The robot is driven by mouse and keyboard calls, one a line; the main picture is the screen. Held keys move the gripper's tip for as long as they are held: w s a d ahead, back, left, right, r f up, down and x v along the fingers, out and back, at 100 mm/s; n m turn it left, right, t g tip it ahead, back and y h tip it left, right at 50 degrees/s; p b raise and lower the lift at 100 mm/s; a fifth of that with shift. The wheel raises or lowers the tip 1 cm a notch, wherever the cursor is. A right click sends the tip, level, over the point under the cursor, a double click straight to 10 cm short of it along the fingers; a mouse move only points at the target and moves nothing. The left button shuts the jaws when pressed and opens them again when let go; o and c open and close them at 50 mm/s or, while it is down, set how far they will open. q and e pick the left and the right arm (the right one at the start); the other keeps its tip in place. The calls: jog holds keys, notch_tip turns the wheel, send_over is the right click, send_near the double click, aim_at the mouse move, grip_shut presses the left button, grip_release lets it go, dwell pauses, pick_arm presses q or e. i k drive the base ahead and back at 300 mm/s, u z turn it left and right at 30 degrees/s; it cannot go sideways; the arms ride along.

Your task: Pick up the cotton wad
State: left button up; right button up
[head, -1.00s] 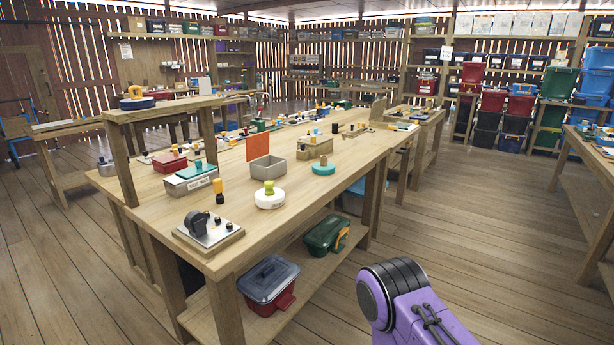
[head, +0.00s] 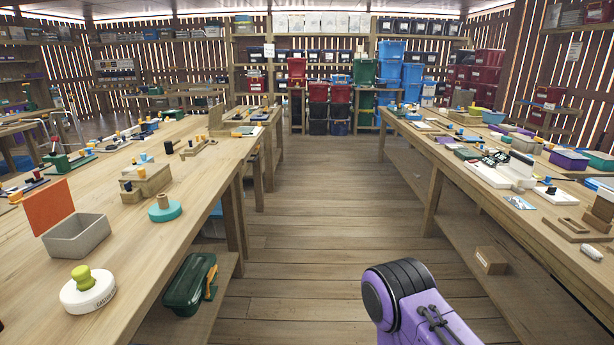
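I cannot pick out the cotton wad for sure. A small white roll-shaped item (head: 591,252) lies near the front edge of the right table; it is too small to tell whether it is cotton. A white round lid (head: 88,289) with a yellow-green knob and partly legible lettering sits on the left table. A purple and black link of my own arm shows at the bottom, right of centre. Neither of my grippers is in view.
The left table (head: 120,245) holds a grey open box (head: 77,237) with an orange flap and a teal round lid (head: 164,209). The right table (head: 455,170) is crowded with small items. A clear wooden aisle (head: 330,220) runs between them. Stacked bins stand at the back.

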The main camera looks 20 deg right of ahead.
aim_at(594, 253)
jog(key=z, duration=0.9)
jog(key=i, duration=0.9)
jog(key=z, duration=1.35)
jog(key=i, duration=1.3)
jog(key=z, duration=0.3)
